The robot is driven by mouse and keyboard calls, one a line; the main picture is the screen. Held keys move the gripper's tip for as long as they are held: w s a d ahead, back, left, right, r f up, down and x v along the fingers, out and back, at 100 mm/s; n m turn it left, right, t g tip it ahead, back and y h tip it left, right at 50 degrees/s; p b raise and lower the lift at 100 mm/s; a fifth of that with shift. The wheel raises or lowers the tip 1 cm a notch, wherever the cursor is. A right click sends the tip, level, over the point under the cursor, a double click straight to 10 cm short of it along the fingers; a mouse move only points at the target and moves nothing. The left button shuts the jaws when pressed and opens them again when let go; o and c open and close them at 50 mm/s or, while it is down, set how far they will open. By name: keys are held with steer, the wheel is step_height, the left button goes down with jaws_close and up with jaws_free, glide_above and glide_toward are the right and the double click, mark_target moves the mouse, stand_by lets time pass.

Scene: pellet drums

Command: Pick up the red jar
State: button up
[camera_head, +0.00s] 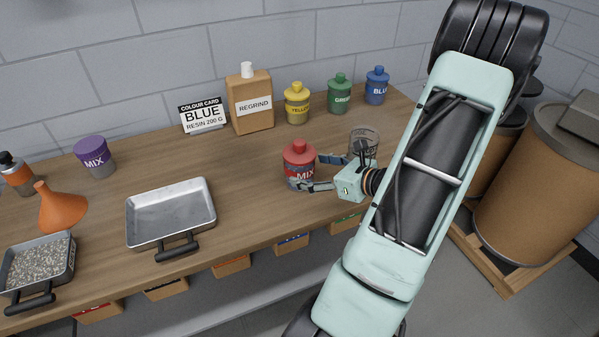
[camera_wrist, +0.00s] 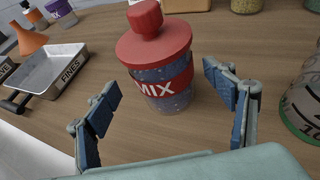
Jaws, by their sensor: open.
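The red jar (camera_head: 299,163) stands upright on the wooden bench, with a red lid and knob and a red band reading MIX. In the wrist view the red jar (camera_wrist: 157,60) stands just ahead of my gripper, between the lines of its two fingers, and its body looks clear with dark bluish contents. My gripper (camera_head: 325,172) is open and low over the bench, on the jar's right side. In the wrist view the fingers of my gripper (camera_wrist: 168,105) are spread wide with nothing between the pads. Whether a finger touches the jar I cannot tell.
A clear beaker (camera_head: 364,143) stands close to the right of my gripper. Yellow (camera_head: 297,103), green (camera_head: 339,93) and blue (camera_head: 376,86) jars and a REGRIND box (camera_head: 250,101) stand behind. An empty metal tray (camera_head: 171,213) lies to the left. Bench is clear between tray and jar.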

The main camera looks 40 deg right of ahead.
steer(key=x, duration=0.5)
steer(key=shift+s+d+f+p, duration=0.1)
steer(key=shift+d+f+p, duration=0.1)
steer(key=shift+p, duration=0.15)
steer(key=shift+c, duration=0.5)
steer(key=shift+r, duration=0.1)
steer(key=c, duration=1.6)
